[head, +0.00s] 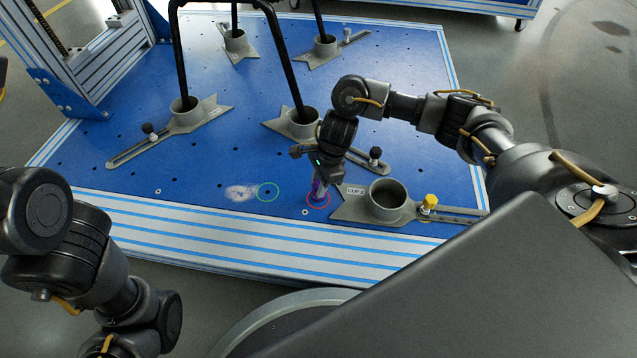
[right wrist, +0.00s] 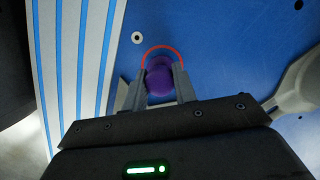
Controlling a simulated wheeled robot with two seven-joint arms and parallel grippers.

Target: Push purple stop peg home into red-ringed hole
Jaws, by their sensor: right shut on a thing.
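The purple peg (head: 318,189) stands at the red-ringed hole (head: 318,200) near the front edge of the blue table. My right gripper (head: 319,182) is shut on the peg from above. In the right wrist view the purple peg (right wrist: 159,78) sits between the two grey fingers, with the red ring (right wrist: 162,49) curving around its far side. The hole itself is hidden by the peg and fingers, so its depth in the hole cannot be told. My left arm shows at the lower left, but its gripper is out of view.
A grey cup clamp (head: 388,201) with a yellow knob (head: 430,202) sits just right of the red ring. Black chair legs (head: 293,75) stand in cups behind my gripper.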

